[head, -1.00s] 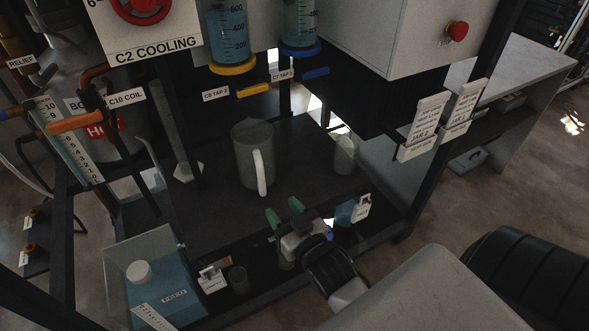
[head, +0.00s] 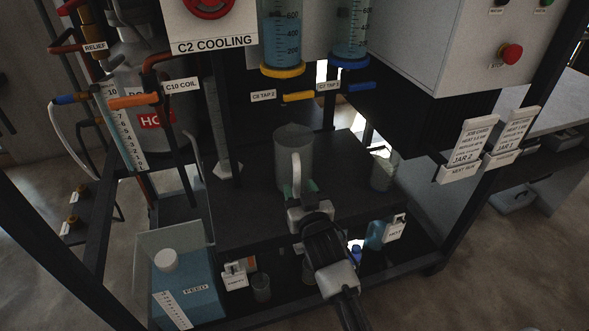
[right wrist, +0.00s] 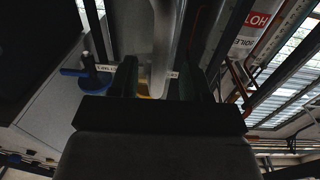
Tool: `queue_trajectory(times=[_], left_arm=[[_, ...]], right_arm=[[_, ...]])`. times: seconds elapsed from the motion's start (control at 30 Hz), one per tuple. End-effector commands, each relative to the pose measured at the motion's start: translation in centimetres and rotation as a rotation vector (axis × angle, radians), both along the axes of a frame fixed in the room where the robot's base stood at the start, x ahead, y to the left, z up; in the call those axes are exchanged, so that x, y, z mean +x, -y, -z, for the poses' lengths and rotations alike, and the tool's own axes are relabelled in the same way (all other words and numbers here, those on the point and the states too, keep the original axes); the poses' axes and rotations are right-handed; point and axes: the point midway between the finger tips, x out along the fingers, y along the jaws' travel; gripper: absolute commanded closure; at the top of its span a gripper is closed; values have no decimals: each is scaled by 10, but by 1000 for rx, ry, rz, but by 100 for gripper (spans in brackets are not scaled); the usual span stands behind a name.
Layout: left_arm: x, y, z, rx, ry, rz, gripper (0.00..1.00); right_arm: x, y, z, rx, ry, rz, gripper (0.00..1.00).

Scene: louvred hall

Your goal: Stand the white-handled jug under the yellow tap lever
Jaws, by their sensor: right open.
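The grey jug with a white handle (head: 280,157) stands upright on the dark shelf (head: 245,210). Its handle faces me. The yellow tap lever (head: 298,97) is above and behind it in the head picture; I cannot tell whether the jug is directly under it. My right gripper (head: 300,189) is open at the lower handle. In the right wrist view the white handle (right wrist: 162,50) shows between the two fingers (right wrist: 157,82); contact is not clear. My left gripper is not in view.
A blue tap lever (head: 362,87) is right of the yellow one. A small clear beaker (head: 383,174) stands right of the jug.

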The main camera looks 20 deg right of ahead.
Motion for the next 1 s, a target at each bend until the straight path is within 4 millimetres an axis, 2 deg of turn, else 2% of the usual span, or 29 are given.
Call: queue_trajectory(times=[0.03, 0.17, 0.43, 0.73, 1.0], left_arm=[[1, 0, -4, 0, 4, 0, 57], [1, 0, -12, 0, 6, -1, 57], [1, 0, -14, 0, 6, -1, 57], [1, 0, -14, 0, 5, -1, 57], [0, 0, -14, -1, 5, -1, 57]], right_arm=[[9, 0, 1, -1, 2, 0, 52], [22, 0, 1, 1, 1, 0, 52], [25, 0, 1, 1, 0, 0, 52], [24, 0, 1, 1, 0, 0, 98], [24, 0, 0, 1, 1, -1, 100]])
